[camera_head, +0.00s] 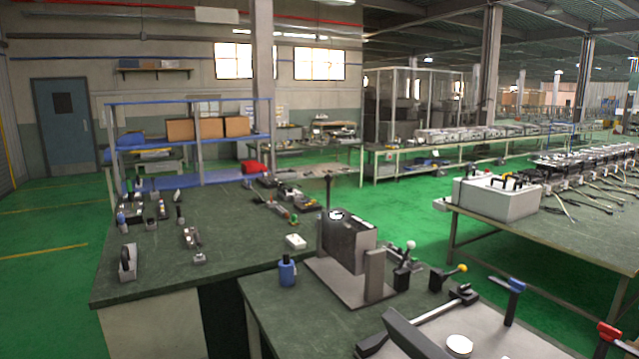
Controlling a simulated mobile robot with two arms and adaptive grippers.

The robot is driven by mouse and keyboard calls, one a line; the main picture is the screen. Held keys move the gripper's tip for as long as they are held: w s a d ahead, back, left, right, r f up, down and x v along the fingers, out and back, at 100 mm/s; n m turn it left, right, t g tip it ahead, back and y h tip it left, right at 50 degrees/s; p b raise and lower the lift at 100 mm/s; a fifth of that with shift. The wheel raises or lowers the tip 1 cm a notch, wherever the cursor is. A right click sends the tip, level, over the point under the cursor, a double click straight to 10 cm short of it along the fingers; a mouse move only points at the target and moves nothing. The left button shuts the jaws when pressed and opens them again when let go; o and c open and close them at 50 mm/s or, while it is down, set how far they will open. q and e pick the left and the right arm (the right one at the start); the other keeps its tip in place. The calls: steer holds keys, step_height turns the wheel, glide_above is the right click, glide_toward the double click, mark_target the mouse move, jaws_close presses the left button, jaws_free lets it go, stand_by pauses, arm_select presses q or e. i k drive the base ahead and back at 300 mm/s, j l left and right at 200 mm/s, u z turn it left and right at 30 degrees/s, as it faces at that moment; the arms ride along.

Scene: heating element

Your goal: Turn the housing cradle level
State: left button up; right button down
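The housing cradle (345,242) is a dark grey block held between upright supports on a flat grey base plate (335,287), at the front of the near bench. A light round mark shows on its top. A thin black lever (328,190) rises behind its left end. A grey post (375,274) stands at its right end. I cannot tell from this view whether the cradle is level or how far it is tilted. Neither of my grippers shows in this view, and nothing is seen touching the cradle.
The left bench (150,275) has free room.

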mark_target(345, 237)
steer(key=i+j, duration=0.3)
steer(key=i+j+z, duration=0.1)
steer(key=i+j, duration=0.2)
steer(key=j, duration=0.15)
steer(key=i+j, duration=0.6)
steer(key=j, duration=0.2)
steer(key=i+j+z, duration=0.1)
steer(key=i+j, duration=0.15)
steer(key=j, duration=0.15)
steer(key=i+j, duration=0.3)
steer(key=i+j+z, duration=0.1)
steer(key=i+j, duration=0.15)
steer(key=j, duration=0.25)
steer(key=i+j, duration=0.25)
steer(key=j, duration=0.2)
